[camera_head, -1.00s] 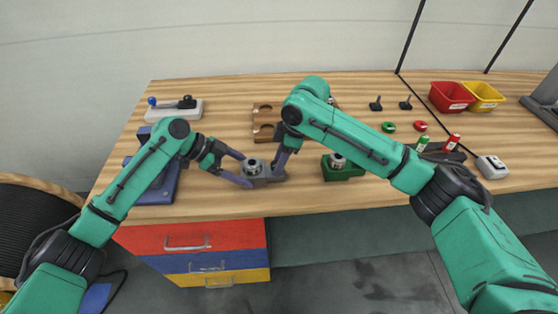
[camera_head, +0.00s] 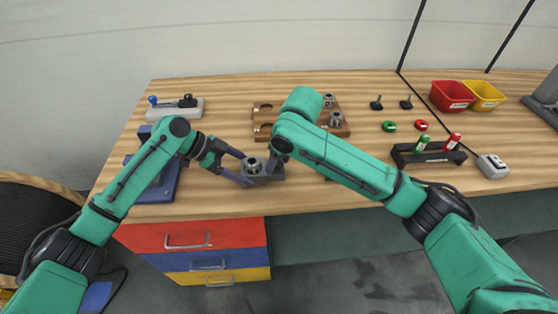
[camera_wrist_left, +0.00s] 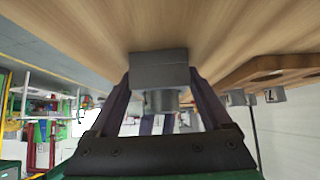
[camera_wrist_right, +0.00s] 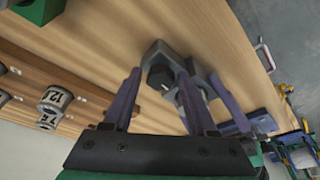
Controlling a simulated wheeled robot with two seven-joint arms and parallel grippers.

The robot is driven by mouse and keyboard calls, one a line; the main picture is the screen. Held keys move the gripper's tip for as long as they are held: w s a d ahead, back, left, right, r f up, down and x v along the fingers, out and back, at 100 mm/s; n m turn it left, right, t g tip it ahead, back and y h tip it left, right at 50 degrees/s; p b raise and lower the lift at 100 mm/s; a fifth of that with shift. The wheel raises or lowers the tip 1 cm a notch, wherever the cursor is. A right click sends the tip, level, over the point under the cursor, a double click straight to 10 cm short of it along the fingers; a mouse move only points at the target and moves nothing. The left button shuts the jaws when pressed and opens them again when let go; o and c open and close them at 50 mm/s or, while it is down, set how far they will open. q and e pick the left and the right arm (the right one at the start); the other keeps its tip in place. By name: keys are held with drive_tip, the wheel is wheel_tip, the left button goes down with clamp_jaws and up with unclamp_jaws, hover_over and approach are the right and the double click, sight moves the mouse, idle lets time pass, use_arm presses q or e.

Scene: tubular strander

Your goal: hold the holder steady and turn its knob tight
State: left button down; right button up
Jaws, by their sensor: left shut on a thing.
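The grey holder (camera_head: 276,176) stands on the bench near its front edge, with a round metal part (camera_head: 253,166) on it. It also shows in the left wrist view (camera_wrist_left: 160,70) and the right wrist view (camera_wrist_right: 165,58). My left gripper (camera_head: 247,170) is shut on the holder, with a finger on each side of the block. My right gripper (camera_wrist_right: 160,75) is above and beside the holder's right side, its fingers apart. A dark round piece, perhaps the knob, shows between the right fingertips. Contact there cannot be told. In the head view my right arm hides its fingertips.
A wooden rack (camera_head: 265,116) with metal parts stands behind the holder. A blue fixture (camera_head: 160,190) is close on the left. A green holder is mostly hidden by my right arm.

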use_arm(q)
drive_tip(key=shift+s+d+f, duration=0.1)
use_arm(e)
drive_tip(key=shift+a, duration=0.2)
drive_tip(key=shift+r, duration=0.35)
drive_tip(key=v, duration=0.4)
drive_tip(key=shift+d+r, duration=0.1)
use_arm(q)
unclamp_jaws()
drive_tip(key=v, duration=1.2)
